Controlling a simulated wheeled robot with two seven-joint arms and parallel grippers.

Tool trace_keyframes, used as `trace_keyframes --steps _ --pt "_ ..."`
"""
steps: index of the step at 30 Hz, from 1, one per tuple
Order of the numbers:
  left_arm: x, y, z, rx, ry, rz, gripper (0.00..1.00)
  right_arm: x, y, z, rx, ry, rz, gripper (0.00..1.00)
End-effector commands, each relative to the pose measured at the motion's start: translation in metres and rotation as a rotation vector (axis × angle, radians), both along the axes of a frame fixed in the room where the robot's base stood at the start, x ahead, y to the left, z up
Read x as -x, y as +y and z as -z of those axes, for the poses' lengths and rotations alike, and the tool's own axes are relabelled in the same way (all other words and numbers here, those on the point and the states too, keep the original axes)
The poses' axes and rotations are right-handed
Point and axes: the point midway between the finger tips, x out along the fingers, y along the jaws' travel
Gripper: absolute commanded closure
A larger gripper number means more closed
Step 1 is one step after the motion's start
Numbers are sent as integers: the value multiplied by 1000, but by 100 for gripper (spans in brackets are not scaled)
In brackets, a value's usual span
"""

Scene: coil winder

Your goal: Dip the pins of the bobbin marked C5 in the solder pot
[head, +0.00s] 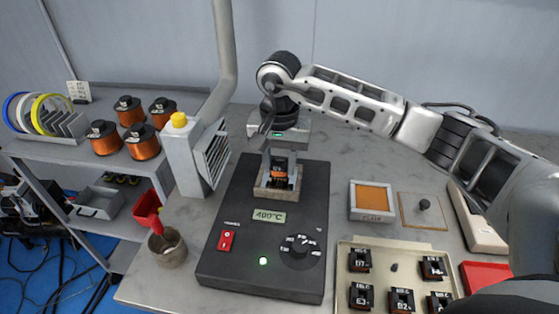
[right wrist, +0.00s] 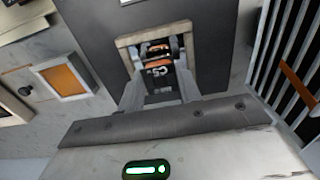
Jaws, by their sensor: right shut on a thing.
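The solder pot (head: 240,253) is a dark box with a 400°C display, a red switch, a dial and a lit green light. Its square pale-rimmed well (head: 262,191) is at the back; the rim also shows in the right wrist view (right wrist: 124,51). My right gripper (head: 279,172) is shut on a dark bobbin with copper winding (head: 278,166), right at the well. In the right wrist view the bobbin (right wrist: 159,69) shows the mark C5 between the fingers. Its pins are hidden, so I cannot tell whether they touch the solder. My left gripper is not in view.
A tray (head: 396,250) of several marked bobbins stands front right, beside a red pad (head: 484,277). A flux tray (head: 372,214) and a plate with a black knob (head: 424,204) lie right of the pot. A fume extractor (head: 184,160) and a cup (head: 168,254) stand left.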

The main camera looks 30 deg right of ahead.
Motion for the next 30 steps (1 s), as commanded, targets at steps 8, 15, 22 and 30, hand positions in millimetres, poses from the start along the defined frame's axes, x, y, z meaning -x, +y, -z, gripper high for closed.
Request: trace_keyframes --steps 8,15,22,30 --pt "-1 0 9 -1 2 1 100 0 0 8 0 0 0 88" --pt "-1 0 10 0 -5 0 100 0 0 14 0 0 0 88" --pt "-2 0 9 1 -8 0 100 0 0 12 0 0 1 88" --pt "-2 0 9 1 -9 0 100 0 0 12 0 0 0 88"
